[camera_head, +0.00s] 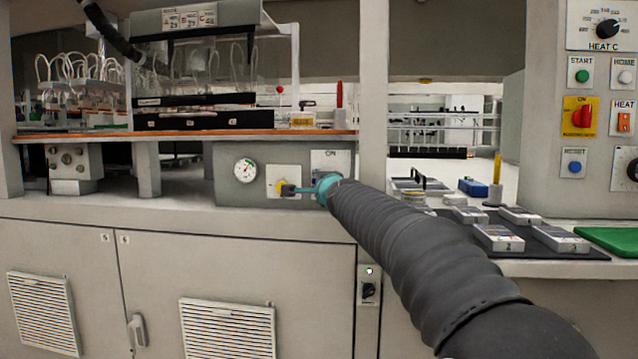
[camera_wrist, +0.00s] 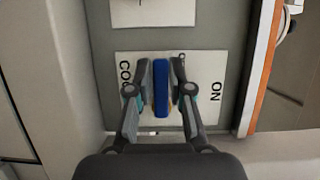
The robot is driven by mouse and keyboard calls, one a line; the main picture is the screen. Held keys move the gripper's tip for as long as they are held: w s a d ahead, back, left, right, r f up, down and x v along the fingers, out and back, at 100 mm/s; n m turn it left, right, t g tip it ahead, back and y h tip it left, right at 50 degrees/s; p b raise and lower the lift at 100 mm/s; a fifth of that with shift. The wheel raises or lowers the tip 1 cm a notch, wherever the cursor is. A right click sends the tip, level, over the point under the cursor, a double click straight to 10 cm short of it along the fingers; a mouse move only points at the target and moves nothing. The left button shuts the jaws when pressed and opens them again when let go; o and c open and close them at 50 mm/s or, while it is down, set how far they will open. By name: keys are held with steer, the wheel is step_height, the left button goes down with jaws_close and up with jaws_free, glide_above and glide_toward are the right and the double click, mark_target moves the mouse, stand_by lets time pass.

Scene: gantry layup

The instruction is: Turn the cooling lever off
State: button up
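The cooling lever (camera_wrist: 161,88) is a blue bar in the wrist view. It stands in front of a pale plate (camera_wrist: 207,76) marked "ON" at its right end, with "COO" letters partly hidden at its left. My gripper (camera_wrist: 161,85) has one finger on each side of the lever, drawn in close against it, and looks shut on it. In the head view, my gripper (camera_head: 318,187) is at the grey control box, just below the "ON" text of the plate (camera_head: 330,156). There my gripper and arm hide the lever.
The grey box (camera_head: 228,186) also carries a round gauge (camera_head: 245,170) and, left of the lever, a plate with a yellow knob (camera_head: 281,186). An orange-edged shelf (camera_head: 190,136) runs close above. A pale post (camera_head: 373,90) stands to the right, near my arm.

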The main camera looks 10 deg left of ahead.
steer(key=shift+o, duration=1.2)
steer(key=shift+m+b, duration=0.3)
steer(key=shift+b, duration=0.4)
steer(key=shift+m+t+b, duration=0.4)
steer(key=shift+m+b, duration=0.2)
steer(key=shift+b, duration=0.35)
steer(key=shift+r+m+b, duration=0.35)
steer(key=shift+r+m, duration=0.05)
steer(key=shift+m, duration=0.1)
